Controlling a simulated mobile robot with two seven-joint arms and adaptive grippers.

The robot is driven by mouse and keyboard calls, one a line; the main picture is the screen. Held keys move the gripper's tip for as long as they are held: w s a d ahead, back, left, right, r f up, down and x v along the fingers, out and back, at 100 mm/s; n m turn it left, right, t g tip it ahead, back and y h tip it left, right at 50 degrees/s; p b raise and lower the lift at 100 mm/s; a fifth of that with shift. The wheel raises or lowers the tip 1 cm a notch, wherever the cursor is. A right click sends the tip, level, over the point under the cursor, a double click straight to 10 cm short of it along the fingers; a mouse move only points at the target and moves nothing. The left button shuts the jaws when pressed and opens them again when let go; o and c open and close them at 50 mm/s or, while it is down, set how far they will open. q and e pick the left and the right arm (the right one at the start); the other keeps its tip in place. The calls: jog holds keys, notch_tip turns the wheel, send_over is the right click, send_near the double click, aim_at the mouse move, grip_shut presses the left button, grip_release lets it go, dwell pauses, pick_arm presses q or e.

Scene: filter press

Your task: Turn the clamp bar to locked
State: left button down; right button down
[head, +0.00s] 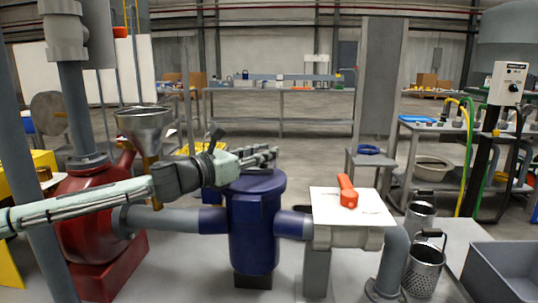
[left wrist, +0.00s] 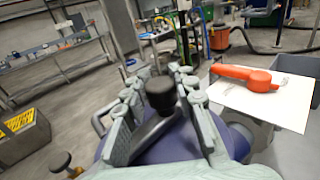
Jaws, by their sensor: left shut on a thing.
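The blue filter housing (head: 253,225) stands in the middle of the head view with its round lid on top. My left gripper (head: 268,156) reaches in from the left, just above the lid. In the left wrist view, a grey clamp bar (left wrist: 152,135) with a black knob (left wrist: 160,94) lies between the fingers of my left gripper (left wrist: 163,88). The gripper is shut on the clamp bar near its knob end. In the head view the bar is hidden behind the gripper. My right gripper is not in view.
An orange-red valve handle (head: 347,191) lies on a white plate (head: 372,212) right of the housing. A metal funnel (head: 145,124) and a red pump body (head: 88,225) stand at the left. Perforated baskets (head: 424,268) and a grey bin (head: 505,270) are at the right.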

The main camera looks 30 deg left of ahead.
pick_arm(q)
jog(key=shift+s+d+f+m+h, duration=0.1)
jog(key=shift+s+d+m+h, duration=0.1)
jog(key=shift+s+m+h, duration=0.3)
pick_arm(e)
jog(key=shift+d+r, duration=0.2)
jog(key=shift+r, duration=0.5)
pick_arm(q)
jog(key=shift+w+g, duration=0.15)
jog(key=shift+g, duration=0.15)
jog(key=c, duration=1.6)
grip_release()
jog(key=shift+c, duration=0.2)
jog(key=o, duration=0.5)
jog(key=shift+c, duration=0.2)
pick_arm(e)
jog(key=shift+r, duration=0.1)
pick_arm(q)
jog(key=shift+r, duration=0.25)
jog(key=shift+r, duration=4.85)
